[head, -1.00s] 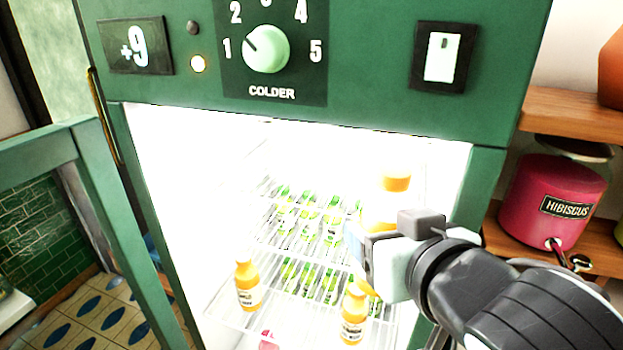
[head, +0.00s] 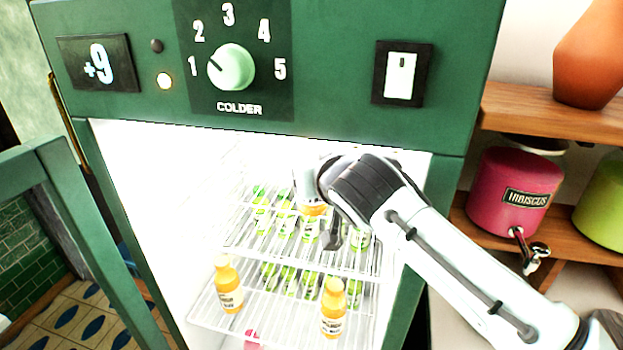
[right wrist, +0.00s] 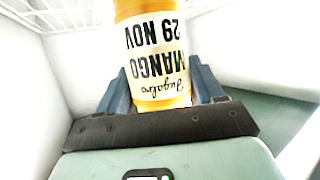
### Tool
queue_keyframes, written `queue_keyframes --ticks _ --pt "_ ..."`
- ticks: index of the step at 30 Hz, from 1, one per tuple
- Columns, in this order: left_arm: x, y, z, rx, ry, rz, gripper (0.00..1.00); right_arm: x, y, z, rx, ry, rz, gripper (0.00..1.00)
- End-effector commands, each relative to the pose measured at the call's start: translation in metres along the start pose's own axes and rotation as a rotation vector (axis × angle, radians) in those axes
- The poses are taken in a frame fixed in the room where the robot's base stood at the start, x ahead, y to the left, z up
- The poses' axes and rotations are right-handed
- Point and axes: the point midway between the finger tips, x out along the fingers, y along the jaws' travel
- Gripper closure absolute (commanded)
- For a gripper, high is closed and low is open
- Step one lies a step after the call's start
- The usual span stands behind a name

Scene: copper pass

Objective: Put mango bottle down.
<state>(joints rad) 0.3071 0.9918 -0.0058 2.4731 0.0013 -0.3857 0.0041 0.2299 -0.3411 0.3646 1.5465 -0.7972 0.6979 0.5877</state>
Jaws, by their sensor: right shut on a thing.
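The mango bottle (right wrist: 152,60), orange with a cream label reading "MANGO 29 NOV", is between the two fingers of my right gripper (right wrist: 158,78) in the right wrist view. The label appears upside down there. In the head view, my right arm reaches into the open lit fridge, and an orange part of the bottle (head: 313,208) shows beside the wrist, above the upper wire shelf (head: 290,255). The arm hides most of the bottle. I cannot tell whether its base touches the shelf. My left gripper is not in view.
Several green-labelled bottles (head: 285,222) stand on the upper shelf, with more below. Two orange bottles (head: 228,285) (head: 333,308) stand at the front of the lower shelf (head: 285,325). The open door (head: 85,215) is at left. A hibiscus dispenser (head: 515,190) stands right of the fridge.

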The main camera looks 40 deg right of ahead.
Motion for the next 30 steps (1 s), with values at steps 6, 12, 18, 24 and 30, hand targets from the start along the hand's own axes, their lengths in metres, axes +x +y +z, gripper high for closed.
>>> queue_keyframes --ticks 6,12,18,24,30 --pt "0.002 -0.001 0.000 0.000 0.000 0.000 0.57 0.014 0.001 0.011 -0.002 0.001 0.001 0.88" --pt "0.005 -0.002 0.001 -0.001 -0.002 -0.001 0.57 0.022 0.000 0.029 0.000 0.004 0.000 0.88" --pt "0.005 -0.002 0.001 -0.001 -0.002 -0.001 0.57 0.021 0.000 0.028 0.000 0.005 -0.001 0.88" --pt "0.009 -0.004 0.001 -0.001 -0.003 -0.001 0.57 0.023 0.000 0.032 0.000 0.000 0.000 0.17" --pt "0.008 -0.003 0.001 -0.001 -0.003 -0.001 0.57 0.023 0.000 0.032 0.000 0.000 0.000 0.08"
